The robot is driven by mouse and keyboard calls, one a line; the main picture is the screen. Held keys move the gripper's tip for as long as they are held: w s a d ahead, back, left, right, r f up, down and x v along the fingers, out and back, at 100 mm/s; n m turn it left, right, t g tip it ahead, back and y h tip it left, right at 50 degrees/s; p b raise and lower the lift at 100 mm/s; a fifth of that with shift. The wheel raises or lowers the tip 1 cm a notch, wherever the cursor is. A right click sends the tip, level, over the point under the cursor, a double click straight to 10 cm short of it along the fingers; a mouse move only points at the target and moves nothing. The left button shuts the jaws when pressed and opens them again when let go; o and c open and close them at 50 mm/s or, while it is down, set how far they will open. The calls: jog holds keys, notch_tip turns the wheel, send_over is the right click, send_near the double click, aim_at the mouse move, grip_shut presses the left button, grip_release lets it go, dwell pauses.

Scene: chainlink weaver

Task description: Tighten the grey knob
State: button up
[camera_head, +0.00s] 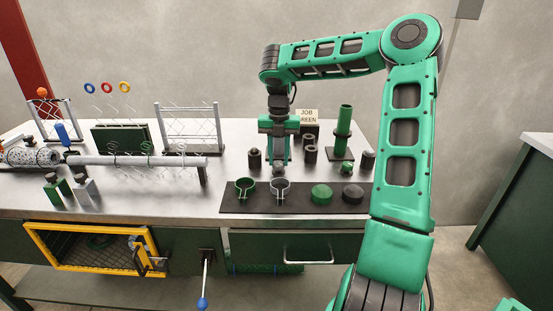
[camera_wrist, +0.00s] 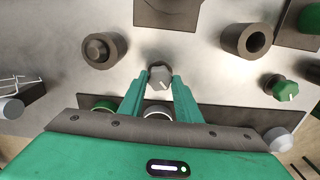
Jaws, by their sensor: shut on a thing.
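The grey knob (camera_wrist: 158,80) shows in the wrist view between my fingertips, with a light pointer mark on its top. My gripper (camera_wrist: 159,79) is shut on it, one green finger on each side.
Dark cylinders (camera_wrist: 101,50) and a hollow dark ring (camera_wrist: 246,40) stand close by. The dark mat (camera_head: 300,206) in front holds a green clamp, a grey clamp and two round caps. A green post (camera_head: 344,125) rises to the right. Wire racks and a long rod stand left.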

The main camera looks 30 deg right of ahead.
aim_at(277, 161)
jog(key=shift+a+f, duration=0.1)
jog(key=shift+a, duration=0.1)
dwell(0.5)
jog(key=o, duration=1.1)
jog(key=shift+c, duration=0.2)
jog(key=shift+d, duration=0.1)
jog(key=shift+r, duration=0.5)
notch_tip(277, 161, up, 10)
jog(key=shift+w, duration=0.15)
jog(key=shift+f, duration=0.1)
